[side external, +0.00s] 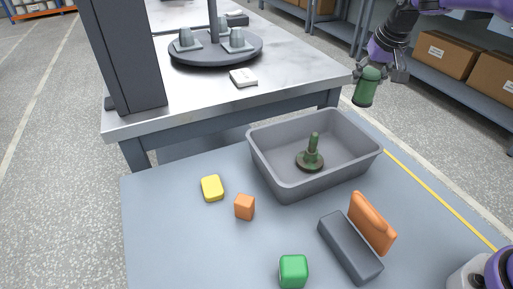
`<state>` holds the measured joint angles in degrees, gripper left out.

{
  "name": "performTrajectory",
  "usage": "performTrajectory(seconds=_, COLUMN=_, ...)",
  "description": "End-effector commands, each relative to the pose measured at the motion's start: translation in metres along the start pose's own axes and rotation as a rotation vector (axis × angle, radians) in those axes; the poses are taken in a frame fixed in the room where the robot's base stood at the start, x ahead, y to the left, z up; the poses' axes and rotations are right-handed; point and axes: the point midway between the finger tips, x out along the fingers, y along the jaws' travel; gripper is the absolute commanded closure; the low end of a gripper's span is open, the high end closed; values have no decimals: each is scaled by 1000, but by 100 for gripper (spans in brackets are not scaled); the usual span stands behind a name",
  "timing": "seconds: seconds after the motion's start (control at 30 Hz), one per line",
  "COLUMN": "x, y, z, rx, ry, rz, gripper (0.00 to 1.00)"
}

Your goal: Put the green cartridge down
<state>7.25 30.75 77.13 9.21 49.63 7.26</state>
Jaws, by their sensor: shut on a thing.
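The green cartridge (365,91) is a dark green cylinder at the upper right of the side external view. My gripper (371,72) is shut on its upper end. The cartridge hangs in the air, a little tilted, and appears above and beyond the right rear corner of the grey bin (268,177). Its height above the table cannot be told exactly. A dark green peg on a round base (311,159) stands upright inside the bin. The fingertips are small and partly merged with the cartridge in this view.
On the blue-grey table (165,235) lie a yellow block (212,188), an orange cube (245,207) and a green cube (293,271). An orange piece (371,222) stands by a grey block (349,247). Behind is a bench with a round tray (216,52) and a white item (243,77).

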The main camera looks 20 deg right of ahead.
Motion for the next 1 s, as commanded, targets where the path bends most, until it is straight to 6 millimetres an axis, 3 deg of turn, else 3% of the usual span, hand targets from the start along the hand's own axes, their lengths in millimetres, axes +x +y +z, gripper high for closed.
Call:
performTrajectory(seconds=0.1, x=24, y=0, z=11, rx=0, ry=-6, rz=2, gripper=88)
performTrajectory(seconds=0.5, x=73, y=-1, z=31, rx=-3, ry=-2, rz=-1, gripper=88)
performTrajectory(seconds=0.9, x=78, y=-1, z=33, rx=-3, ry=0, rz=-2, gripper=88)
performTrajectory(seconds=0.93, x=79, y=-1, z=34, rx=-3, ry=0, rz=-2, gripper=35)
performTrajectory(seconds=1.0, x=78, y=-1, z=33, rx=-3, ry=0, rz=-2, gripper=11)
